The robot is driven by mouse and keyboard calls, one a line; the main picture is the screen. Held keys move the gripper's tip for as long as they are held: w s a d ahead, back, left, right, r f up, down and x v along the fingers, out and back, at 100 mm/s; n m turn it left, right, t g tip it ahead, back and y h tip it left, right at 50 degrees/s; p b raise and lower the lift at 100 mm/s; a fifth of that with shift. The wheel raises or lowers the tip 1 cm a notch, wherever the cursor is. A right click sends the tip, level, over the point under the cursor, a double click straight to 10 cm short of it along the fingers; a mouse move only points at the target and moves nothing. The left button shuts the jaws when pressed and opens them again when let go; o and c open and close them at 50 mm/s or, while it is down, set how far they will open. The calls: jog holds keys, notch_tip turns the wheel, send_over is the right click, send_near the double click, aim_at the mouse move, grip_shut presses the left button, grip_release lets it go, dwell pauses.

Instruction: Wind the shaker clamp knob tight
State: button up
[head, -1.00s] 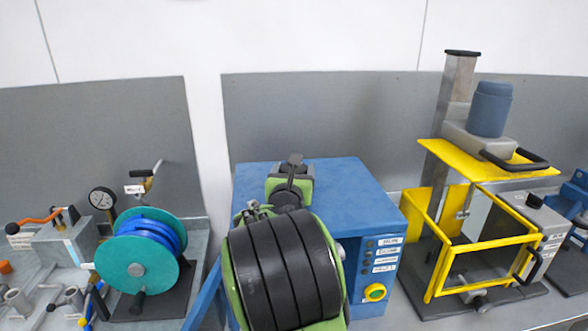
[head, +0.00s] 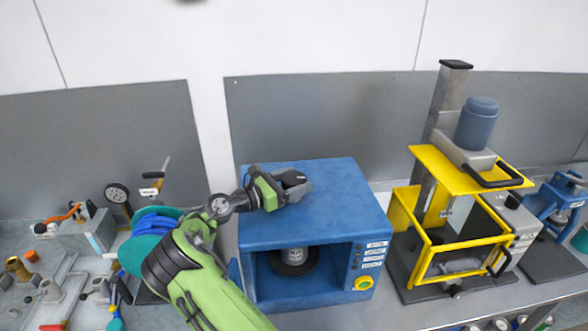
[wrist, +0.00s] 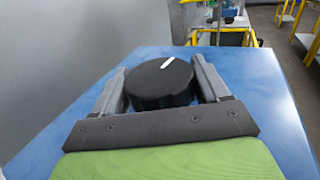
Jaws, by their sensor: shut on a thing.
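The shaker (head: 320,227) is a blue box with an open front, standing on the bench. The clamp knob (wrist: 160,83) is a round black disc with a white mark on its top, seen above the shaker's blue top in the wrist view. My gripper (head: 300,184) reaches in from the left over the shaker's top. Its two grey fingers lie on either side of the knob and are shut on it. A can (head: 294,256) stands inside the shaker on a dark round base.
A yellow-framed mixer (head: 470,262) stands close on the right of the shaker. A teal hose reel (head: 146,250) is at the left, partly behind my arm. A grey panel (head: 300,120) rises behind. The space above the shaker is clear.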

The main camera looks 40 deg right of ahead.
jog(key=shift+r+m+g+y, duration=0.1)
jog(key=shift+m+g+y, duration=0.3)
jog(key=shift+m+g, duration=0.85)
jog(key=shift+g, duration=0.35)
jog(key=o, duration=1)
jog(key=shift+c, duration=0.2)
jog(key=v, duration=1.5)
jog(key=shift+w+a, duration=0.15)
jog(key=shift+a, duration=0.2)
